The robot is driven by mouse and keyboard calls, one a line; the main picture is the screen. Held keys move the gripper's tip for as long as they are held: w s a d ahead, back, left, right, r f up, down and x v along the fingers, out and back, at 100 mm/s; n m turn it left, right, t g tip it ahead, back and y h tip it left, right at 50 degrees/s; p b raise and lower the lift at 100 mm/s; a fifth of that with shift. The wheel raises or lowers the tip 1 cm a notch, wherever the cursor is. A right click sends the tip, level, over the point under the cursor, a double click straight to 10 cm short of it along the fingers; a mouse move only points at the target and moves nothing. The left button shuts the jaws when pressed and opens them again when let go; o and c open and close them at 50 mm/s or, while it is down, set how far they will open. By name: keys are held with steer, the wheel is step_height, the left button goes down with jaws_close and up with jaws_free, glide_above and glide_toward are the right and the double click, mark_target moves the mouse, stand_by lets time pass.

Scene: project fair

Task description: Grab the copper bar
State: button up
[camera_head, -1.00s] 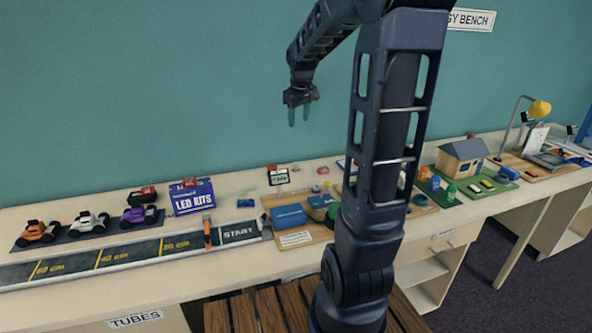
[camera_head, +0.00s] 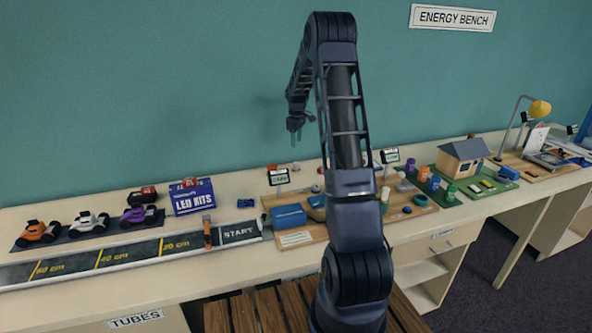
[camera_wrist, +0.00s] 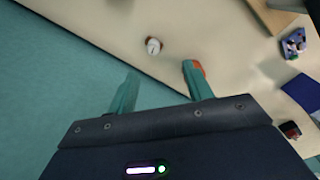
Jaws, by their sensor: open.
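I cannot pick out a copper bar with certainty. In the wrist view an orange-red piece (camera_wrist: 199,69) shows at the tip of the right finger, partly hidden by it; I cannot tell what it is. A small round white-topped piece with a brown edge (camera_wrist: 153,46) lies on the bench ahead of the fingertips. My gripper (camera_head: 296,138) is high in front of the teal wall, above the back of the bench, pointing down. It also shows in the wrist view (camera_wrist: 160,88), with its two teal fingers apart and nothing visibly held between them.
The long bench (camera_head: 100,290) carries toy cars (camera_head: 88,224), a measuring track (camera_head: 130,255), an LED kits box (camera_head: 192,197), a wooden board with a blue box (camera_head: 288,216), and a model house (camera_head: 462,158). My arm hides part of the bench. The wall (camera_head: 150,90) stands behind.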

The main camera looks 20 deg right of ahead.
mark_target(296, 163)
steer(key=shift+n, duration=0.3)
steer(key=f, duration=0.1)
steer(key=w+f, duration=0.1)
steer(key=w+d+f, duration=0.1)
steer(key=f, duration=0.1)
steer(key=shift+w, duration=0.1)
steer(key=f, duration=1)
steer(key=shift+a+f, duration=0.25)
steer(key=c, duration=1.1)
